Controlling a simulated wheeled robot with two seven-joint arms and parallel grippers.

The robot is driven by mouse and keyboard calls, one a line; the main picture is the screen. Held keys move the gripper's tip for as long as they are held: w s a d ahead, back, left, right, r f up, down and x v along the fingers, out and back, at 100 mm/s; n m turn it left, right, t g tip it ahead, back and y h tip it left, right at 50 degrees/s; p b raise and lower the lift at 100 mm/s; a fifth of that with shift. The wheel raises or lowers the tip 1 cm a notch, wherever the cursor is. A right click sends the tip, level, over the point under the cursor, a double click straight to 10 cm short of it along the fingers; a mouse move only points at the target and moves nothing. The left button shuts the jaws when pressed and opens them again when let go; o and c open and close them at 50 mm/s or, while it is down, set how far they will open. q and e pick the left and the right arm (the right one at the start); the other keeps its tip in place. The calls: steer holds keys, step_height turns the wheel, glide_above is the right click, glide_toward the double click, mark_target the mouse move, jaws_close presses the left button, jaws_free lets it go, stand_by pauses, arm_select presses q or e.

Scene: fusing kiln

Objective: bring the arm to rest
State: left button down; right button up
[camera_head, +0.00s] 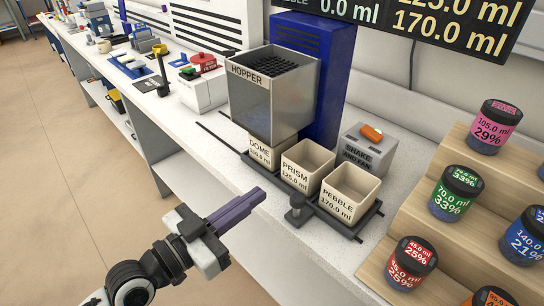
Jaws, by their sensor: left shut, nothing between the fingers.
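My left gripper (237,209) is in the lower middle of the head view, with its purple fingers together and nothing between them. It is in front of the bench edge, to the left of and nearer than the row of bins. Its arm comes in from the bottom left. My right gripper is not in the view.
A hopper (268,105) stands on the bench. Below it are the DOME bin (261,154), PRISM bin (295,177) and PEBBLE bin (338,203). A shake box (362,157) sits behind. Several jars (410,265) stand on wooden steps at right. The floor (60,170) at left is clear.

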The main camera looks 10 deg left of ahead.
arm_select(q)
steer(key=shift+s+a+r, duration=0.15)
steer(key=shift+s+a, duration=0.15)
steer(key=shift+s, duration=0.1)
steer(key=s+a+f+n+g+y, duration=0.2)
steer(key=s+f, duration=0.3)
steer(key=f, duration=0.5)
steer(key=s+a+f+n+g+y, duration=0.1)
steer(key=s+a+f+g+y, duration=0.1)
steer(key=s+f, duration=0.4)
steer(key=s+a+f+n+g+y, duration=0.1)
steer(key=s+a+f+n+y, duration=0.1)
steer(key=f, duration=1.2)
steer(key=s+a+y, duration=0.1)
steer(key=s+y, duration=0.1)
steer(key=s, duration=0.1)
steer(key=shift+s+f+n+g+y, duration=0.2)
steer(key=shift+f+n+g+y, duration=0.1)
steer(key=shift+f+g, duration=0.1)
steer(key=shift+w+d+r, duration=0.1)
